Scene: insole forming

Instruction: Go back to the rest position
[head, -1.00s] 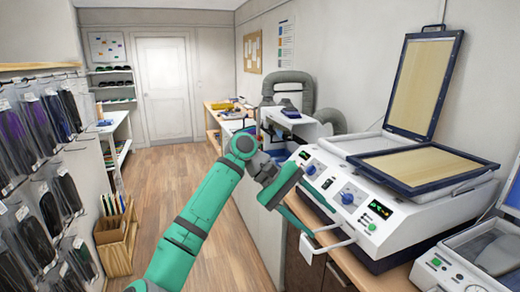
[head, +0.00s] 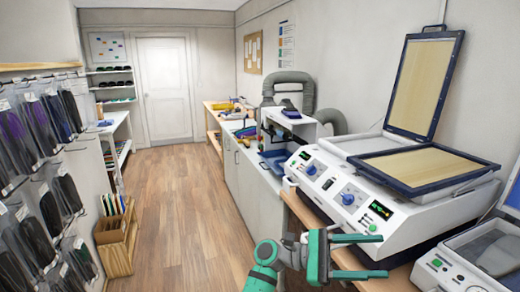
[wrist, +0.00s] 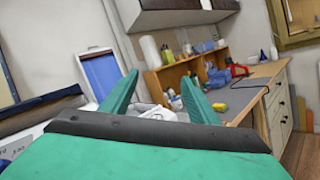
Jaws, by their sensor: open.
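My gripper (head: 382,256) is at the bottom of the head view, in front of the white forming press. Its two green fingers point right and stand apart, with nothing between them. The wrist view also shows the open, empty fingers (wrist: 160,80). My arm is folded low, with only its last links in the head view. The white press (head: 345,200) stands on the wooden counter, with dials and a lit display on its front. Its blue-framed lid (head: 425,85) is raised. A second blue-framed panel (head: 422,166) lies flat on top.
Another machine (head: 470,260) with a clear lid stands at the lower right, close to my gripper. Packaged insoles (head: 45,170) hang on the left wall. A wooden rack (head: 117,240) stands on the floor. The wooden floor (head: 185,200) between the sides is clear.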

